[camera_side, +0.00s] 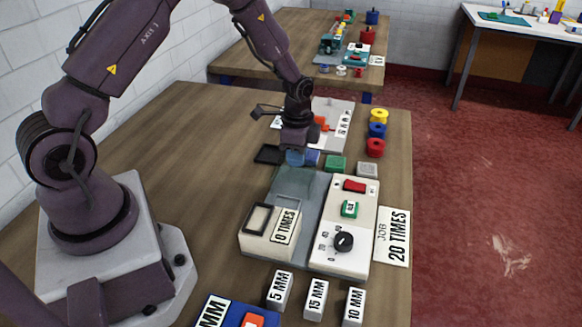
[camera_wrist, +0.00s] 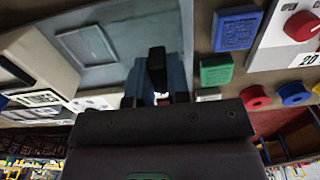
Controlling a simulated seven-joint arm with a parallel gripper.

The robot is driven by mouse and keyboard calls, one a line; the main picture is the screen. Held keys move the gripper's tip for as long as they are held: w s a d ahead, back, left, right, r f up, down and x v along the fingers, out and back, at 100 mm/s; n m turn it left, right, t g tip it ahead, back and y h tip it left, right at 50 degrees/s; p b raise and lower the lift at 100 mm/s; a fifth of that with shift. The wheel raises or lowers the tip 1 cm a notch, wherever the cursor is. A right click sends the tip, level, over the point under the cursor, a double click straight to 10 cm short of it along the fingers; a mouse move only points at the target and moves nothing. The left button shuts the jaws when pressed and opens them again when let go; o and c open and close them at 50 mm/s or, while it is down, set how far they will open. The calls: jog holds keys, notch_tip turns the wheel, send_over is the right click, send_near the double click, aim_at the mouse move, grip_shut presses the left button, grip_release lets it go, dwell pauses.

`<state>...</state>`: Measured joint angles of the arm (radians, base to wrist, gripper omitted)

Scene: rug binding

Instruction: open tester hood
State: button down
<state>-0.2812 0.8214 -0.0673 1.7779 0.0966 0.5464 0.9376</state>
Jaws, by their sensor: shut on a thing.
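The tester (camera_side: 254,243) is a pale box with a dark-framed window and a "0 TIMES" label at its near end. Its hood (camera_side: 292,182) is a see-through grey cover at the far end; its exact tilt is unclear. The hood also fills the upper left of the wrist view (camera_wrist: 120,45). My gripper (camera_side: 297,155) is low at the hood's far edge. In the wrist view, its bluish fingers (camera_wrist: 157,85) are closed on both sides of a black handle (camera_wrist: 157,65), which appears to belong to the hood. My gripper hides the lower part of the handle.
Right of the tester is a control panel (camera_side: 330,254) with a red switch, green button and black dial. A "JOB 20 TIMES" card (camera_side: 397,238) lies beside it. Blue and green blocks (camera_side: 336,163) and spools (camera_side: 376,147) stand close by. Labelled MM blocks (camera_side: 316,300) stand in front.

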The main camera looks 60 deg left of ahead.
jog(key=shift+w+a, duration=0.35)
jog(key=c, duration=1.1)
grip_release()
jog(key=shift+r, duration=0.15)
notch_tip(320, 180, up, 13)
jog(key=shift+f, duration=0.15)
